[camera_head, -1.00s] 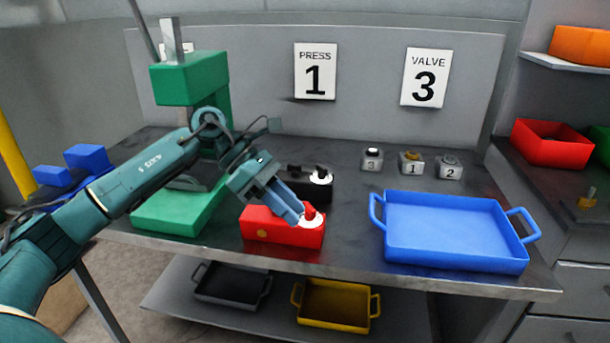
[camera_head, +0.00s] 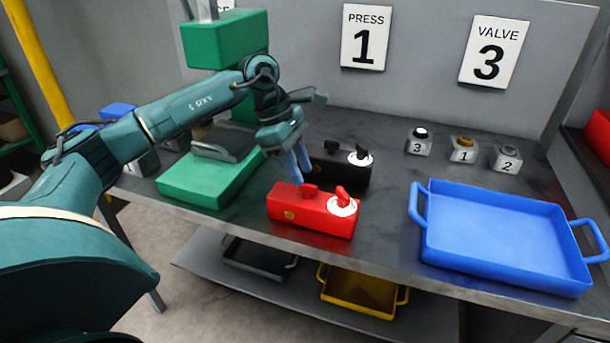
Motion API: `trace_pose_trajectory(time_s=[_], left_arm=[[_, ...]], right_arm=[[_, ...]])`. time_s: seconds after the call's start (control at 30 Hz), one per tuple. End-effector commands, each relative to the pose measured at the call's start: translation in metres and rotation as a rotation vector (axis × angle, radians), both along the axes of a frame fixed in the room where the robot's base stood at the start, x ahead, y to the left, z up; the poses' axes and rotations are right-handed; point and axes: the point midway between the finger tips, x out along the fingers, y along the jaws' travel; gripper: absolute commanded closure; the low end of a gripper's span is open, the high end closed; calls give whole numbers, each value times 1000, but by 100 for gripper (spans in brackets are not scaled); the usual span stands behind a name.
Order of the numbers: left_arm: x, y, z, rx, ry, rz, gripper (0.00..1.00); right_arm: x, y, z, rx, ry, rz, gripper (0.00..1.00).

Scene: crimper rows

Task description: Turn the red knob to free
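A red box (camera_head: 300,215) stands near the front edge of the grey bench. On the right of its top is a red knob (camera_head: 342,194) on a white dial; the dial's markings are too small to read. A small red block (camera_head: 310,188) sits on the box's top left of the dial. My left gripper (camera_head: 302,177) points down above the back left of the red box, apart from the knob. Its two blue fingers are slightly apart with nothing seen between them. My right gripper is out of view.
A black box (camera_head: 330,170) with a black knob and white dial stands just behind the red one. A green press (camera_head: 205,190) is at left, a blue tray (camera_head: 415,235) at right. Small blocks marked 3 (camera_head: 418,148), 1 (camera_head: 463,156) and 2 (camera_head: 507,160) stand behind the tray.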

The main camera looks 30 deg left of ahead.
Motion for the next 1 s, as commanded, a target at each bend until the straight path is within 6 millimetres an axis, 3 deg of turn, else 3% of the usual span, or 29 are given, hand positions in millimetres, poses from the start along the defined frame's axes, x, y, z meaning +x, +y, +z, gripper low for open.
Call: trace_pose_trajectory(time_s=[0.2,0.57,1.0], left_arm=[[2,-10,-23,0,1,0,67],[3,-12,-28,-1,-1,0,67],[3,-12,-28,-1,-1,0,100]], right_arm=[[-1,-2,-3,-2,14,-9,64],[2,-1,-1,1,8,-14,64],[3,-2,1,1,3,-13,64]])
